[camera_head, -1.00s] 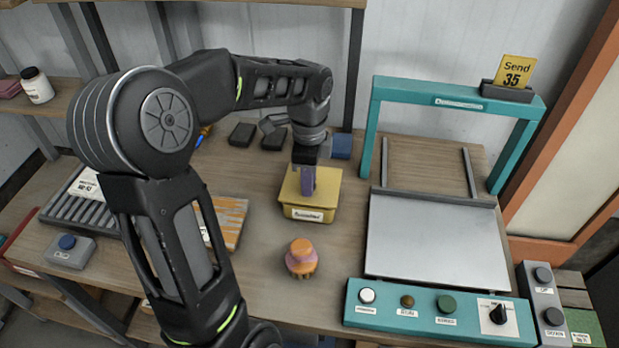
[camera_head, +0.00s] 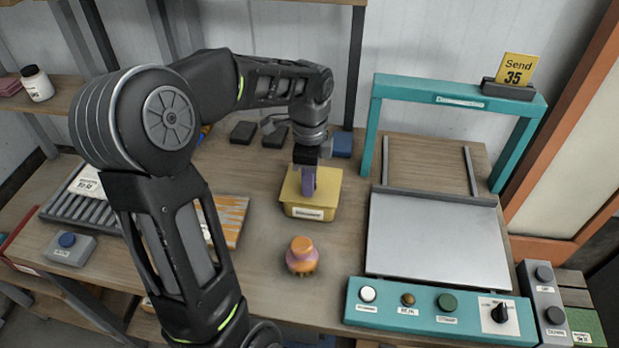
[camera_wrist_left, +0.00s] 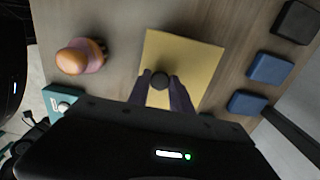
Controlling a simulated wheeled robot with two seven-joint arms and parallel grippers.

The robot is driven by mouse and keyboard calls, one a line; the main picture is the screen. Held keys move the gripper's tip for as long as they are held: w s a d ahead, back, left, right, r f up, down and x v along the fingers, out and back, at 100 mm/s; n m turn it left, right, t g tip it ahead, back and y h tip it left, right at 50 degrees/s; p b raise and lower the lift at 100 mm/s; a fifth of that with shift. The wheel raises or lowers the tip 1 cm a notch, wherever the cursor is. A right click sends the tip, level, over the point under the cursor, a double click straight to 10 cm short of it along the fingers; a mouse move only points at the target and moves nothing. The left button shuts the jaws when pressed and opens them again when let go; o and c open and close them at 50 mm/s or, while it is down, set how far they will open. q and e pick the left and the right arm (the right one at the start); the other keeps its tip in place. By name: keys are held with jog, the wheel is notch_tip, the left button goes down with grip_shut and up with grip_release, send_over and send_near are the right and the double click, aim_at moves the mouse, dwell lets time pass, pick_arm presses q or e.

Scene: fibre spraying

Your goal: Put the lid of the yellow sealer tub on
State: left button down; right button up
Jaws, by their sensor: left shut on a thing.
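The yellow sealer tub (camera_head: 309,213) stands on the wooden table, with a label on its front. Its flat yellow lid (camera_head: 328,182) lies over the top of the tub; I cannot tell whether it is fully seated. In the left wrist view the lid (camera_wrist_left: 190,58) is a yellow square with a dark round knob (camera_wrist_left: 159,81) at its middle. My left gripper (camera_head: 308,184) points down at the lid, and its purple fingers (camera_wrist_left: 160,92) are shut on the knob. My right gripper is not in view.
An orange and pink round-topped tool (camera_head: 301,256) stands in front of the tub. To the right is a teal-framed machine with a metal plate (camera_head: 436,238) and a button panel (camera_head: 440,312). Dark blocks (camera_head: 243,133) and a blue block (camera_head: 342,145) lie behind.

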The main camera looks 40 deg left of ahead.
pick_arm(q)
jog(key=shift+f, duration=0.2)
dwell(0.5)
jog(key=c, duration=1.1)
grip_release()
jog(key=shift+r+b, duration=0.3)
jog(key=shift+r, duration=3.6)
jog(key=shift+r, duration=0.1)
